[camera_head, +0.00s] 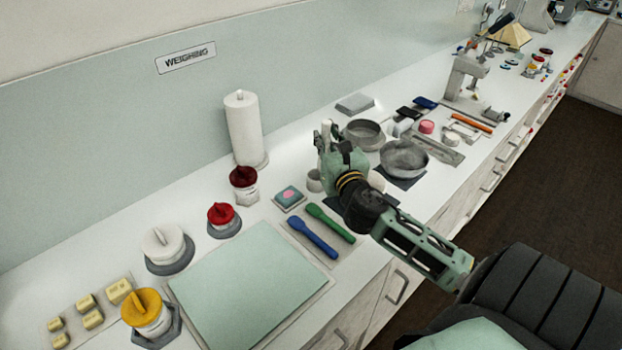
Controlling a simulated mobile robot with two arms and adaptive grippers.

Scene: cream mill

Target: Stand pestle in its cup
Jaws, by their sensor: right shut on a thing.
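My right gripper (327,138) is above the middle of the counter, with its arm coming in from the lower right. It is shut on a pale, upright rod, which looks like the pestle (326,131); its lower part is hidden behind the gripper. A small grey cup (314,182), probably the pestle's cup, stands on the counter below and left of the gripper. The gripper body covers part of the area beside it. A pale round thing (376,181) shows partly behind my arm. My left gripper is not in view.
A blue spatula (313,238) and a green spatula (331,222) lie in front of the cup. A small tray (289,198) and a dark-red-lidded jar (244,183) stand left. A paper towel roll (245,128) stands behind. Grey sieve pans (404,158) are right. The green mat (248,285) is clear.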

